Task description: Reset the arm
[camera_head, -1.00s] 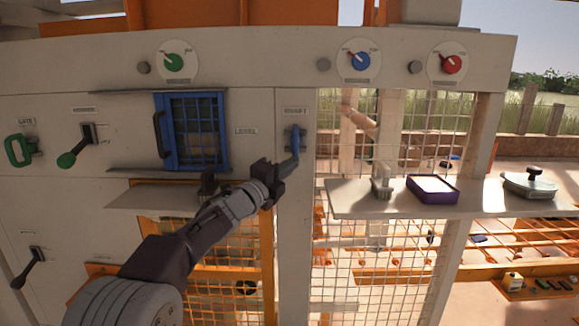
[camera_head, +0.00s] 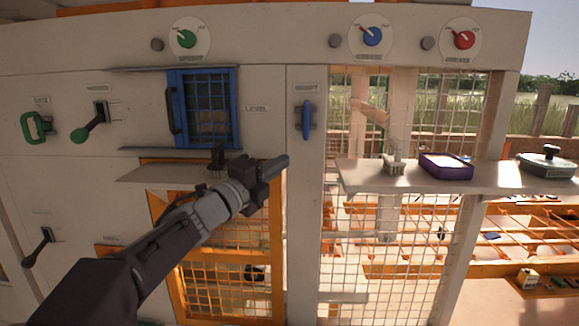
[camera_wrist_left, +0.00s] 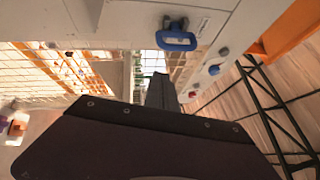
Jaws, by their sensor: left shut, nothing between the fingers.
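My left gripper (camera_head: 272,168) is shut and empty. In the head view it stands in front of the panel, below and left of the blue lever handle (camera_head: 306,119), and is apart from it. The blue handle also shows in the left wrist view (camera_wrist_left: 176,41), beyond the gripper. My left arm comes in from the lower left and covers part of the orange-framed mesh opening (camera_head: 178,282). My right gripper does not show.
A blue mesh door (camera_head: 233,105) is above the arm. A shelf (camera_head: 365,181) at right holds a purple tray (camera_head: 447,174), a brush-like tool (camera_head: 394,163) and a lidded grey object (camera_head: 547,168).

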